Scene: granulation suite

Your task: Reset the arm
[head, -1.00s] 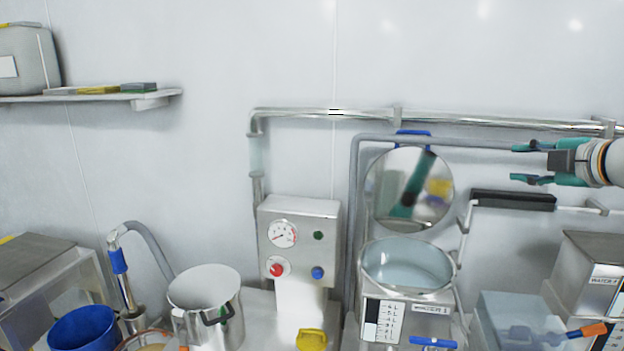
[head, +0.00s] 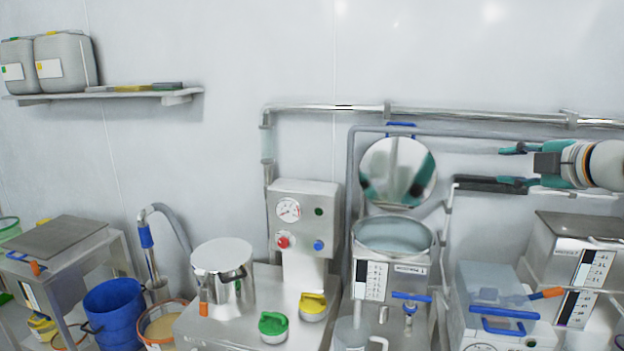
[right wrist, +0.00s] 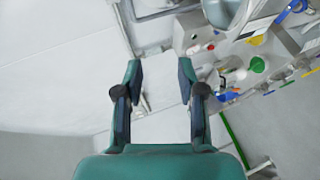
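My right gripper (head: 515,166) comes in from the right in the head view, held up in front of the wall above the benches. Its green fingers are apart and nothing is between them. A round mirror (head: 398,172) hangs to the left of the gripper and shows blurred green shapes. My left gripper is not in the head view.
Below stand a control box (head: 303,222) with a gauge, a water vessel (head: 393,238), a steel pot (head: 224,272), a blue bucket (head: 112,308) and a clear-lidded box (head: 490,290). A pipe (head: 470,114) runs along the wall above. A shelf (head: 120,96) with canisters is at upper left.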

